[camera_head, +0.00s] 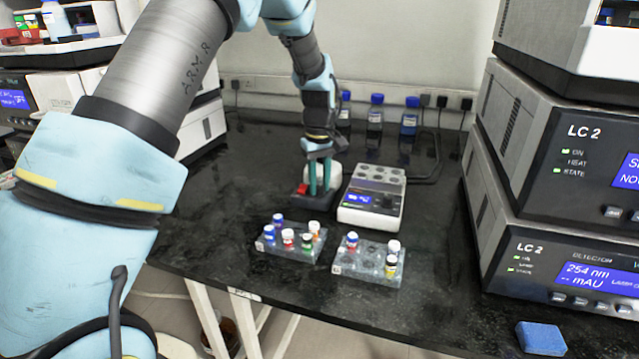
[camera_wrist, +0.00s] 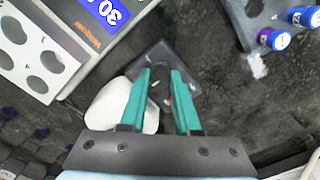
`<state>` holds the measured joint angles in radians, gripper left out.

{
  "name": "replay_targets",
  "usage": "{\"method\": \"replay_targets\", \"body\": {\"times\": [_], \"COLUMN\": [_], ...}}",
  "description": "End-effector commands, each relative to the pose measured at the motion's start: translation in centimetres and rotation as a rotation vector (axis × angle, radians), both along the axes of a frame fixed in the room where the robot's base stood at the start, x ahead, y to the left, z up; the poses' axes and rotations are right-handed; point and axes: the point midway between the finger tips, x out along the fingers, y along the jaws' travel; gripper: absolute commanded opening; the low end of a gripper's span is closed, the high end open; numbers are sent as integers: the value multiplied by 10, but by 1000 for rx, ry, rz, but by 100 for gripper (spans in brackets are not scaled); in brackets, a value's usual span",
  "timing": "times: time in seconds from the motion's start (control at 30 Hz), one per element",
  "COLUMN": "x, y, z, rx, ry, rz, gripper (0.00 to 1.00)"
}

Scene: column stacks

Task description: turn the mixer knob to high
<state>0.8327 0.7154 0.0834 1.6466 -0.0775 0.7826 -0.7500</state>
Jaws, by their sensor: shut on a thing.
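The mixer (camera_head: 315,201) is a small dark-based unit with a white rounded body, standing on the black bench left of the heater block. In the wrist view its dark base (camera_wrist: 165,53) lies under the fingertips, and its white part (camera_wrist: 104,106) is left of the fingers. My gripper (camera_head: 319,191) points down at the mixer. Its two teal fingers, also in the wrist view (camera_wrist: 161,75), are shut on the mixer knob, which they mostly hide. A small patch of red and white shows between them. The knob's setting cannot be read.
The heater block (camera_head: 371,199), with a blue display, stands close on the right. Two vial racks (camera_head: 287,251) (camera_head: 366,272) sit in front. Blue-capped bottles (camera_head: 376,113) stand at the back. Instrument stacks (camera_head: 545,170) flank the bench. A blue block (camera_head: 541,338) lies at the front right.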

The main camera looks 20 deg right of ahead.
Motion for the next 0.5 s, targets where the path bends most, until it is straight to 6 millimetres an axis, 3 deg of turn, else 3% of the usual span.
{"method": "replay_targets", "body": {"times": [0.5], "x": [0], "y": [0], "z": [0], "rx": [0], "ry": [0], "rz": [-14], "gripper": [0]}}
